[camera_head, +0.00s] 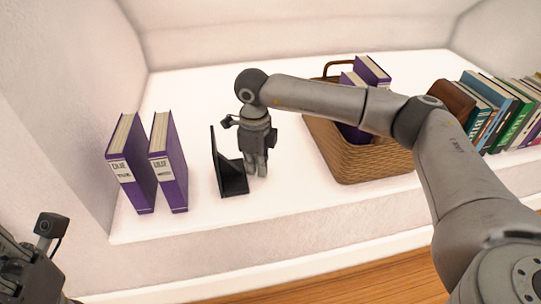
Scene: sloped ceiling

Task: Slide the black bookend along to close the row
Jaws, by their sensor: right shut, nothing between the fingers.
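The black bookend (231,172) stands upright on the white shelf, its tall plate on the left and its flat foot reaching right. Two purple books (133,167) stand upright to its left, with a small gap between them and a wider gap before the bookend. My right gripper (256,173) points down with its fingers shut and empty, just right of the bookend's plate and over or beside its foot. I cannot tell whether they touch. My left gripper (28,280) shows only in part at the lower left corner, away from the shelf; its fingers are not clear.
A wicker basket (375,165) holding purple books stands right of the bookend, partly behind my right arm. A row of coloured books (505,110) stands at the far right. A wall bounds the shelf on the left. The shelf's front edge (270,222) is close to the bookend.

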